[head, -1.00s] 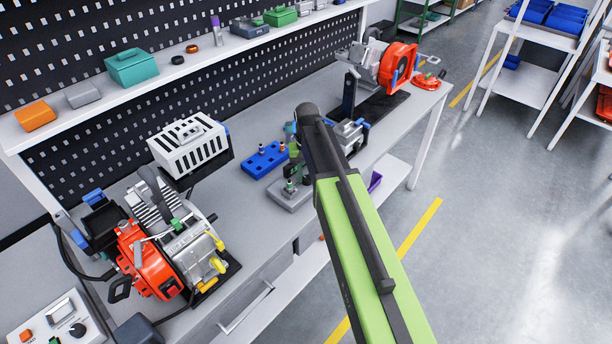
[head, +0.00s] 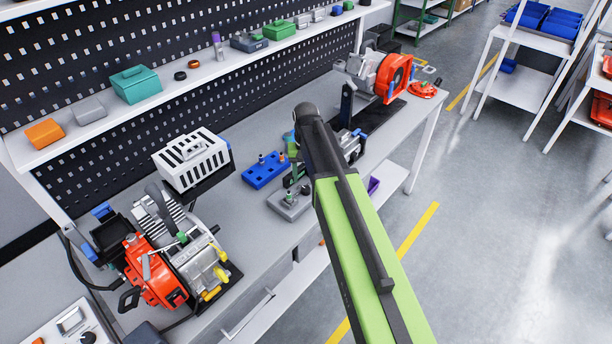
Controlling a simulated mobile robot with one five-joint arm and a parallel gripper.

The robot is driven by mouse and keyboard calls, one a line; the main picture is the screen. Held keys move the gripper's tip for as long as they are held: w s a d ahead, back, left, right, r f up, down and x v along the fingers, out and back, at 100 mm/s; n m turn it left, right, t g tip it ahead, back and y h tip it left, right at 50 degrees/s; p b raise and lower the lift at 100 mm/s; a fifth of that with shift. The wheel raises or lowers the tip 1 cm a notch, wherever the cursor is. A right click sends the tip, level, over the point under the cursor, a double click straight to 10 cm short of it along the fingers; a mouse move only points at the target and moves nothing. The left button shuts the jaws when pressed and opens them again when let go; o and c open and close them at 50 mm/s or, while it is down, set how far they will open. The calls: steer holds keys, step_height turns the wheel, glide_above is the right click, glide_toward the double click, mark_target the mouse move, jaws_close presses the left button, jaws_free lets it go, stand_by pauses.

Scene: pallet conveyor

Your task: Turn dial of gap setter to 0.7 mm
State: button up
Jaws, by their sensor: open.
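A grey block (head: 285,208) with a small green-and-white upright part on top sits near the bench's front edge. It may be the gap setter; no dial or scale on it is readable. My gripper (head: 294,177) shows only in part, a dark and green piece left of my arm's far end, just behind and above the grey block. My arm hides the rest of it. I see nothing held in it, and cannot tell whether it touches the block.
A blue block (head: 266,170) with small upright parts stands behind left. A red-and-silver engine (head: 165,270) and a white slotted box (head: 192,160) are left. A red-and-grey machine (head: 378,76) stands at the far bench end. A control box with a black knob (head: 88,338) is lower left.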

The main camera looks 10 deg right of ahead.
mark_target(306, 190)
step_height(306, 190, up, 12)
steer(key=p, duration=1)
steer(key=s+f+n+b, duration=0.1)
steer(key=s+f+b, duration=0.9)
steer(key=s, duration=0.5)
steer(key=shift+s+a+f+n+b, duration=0.2)
steer(key=shift+f+n+b, duration=0.1)
steer(key=shift+f, duration=0.15)
steer(key=shift+w, duration=0.2)
steer(key=shift+c, duration=0.3)
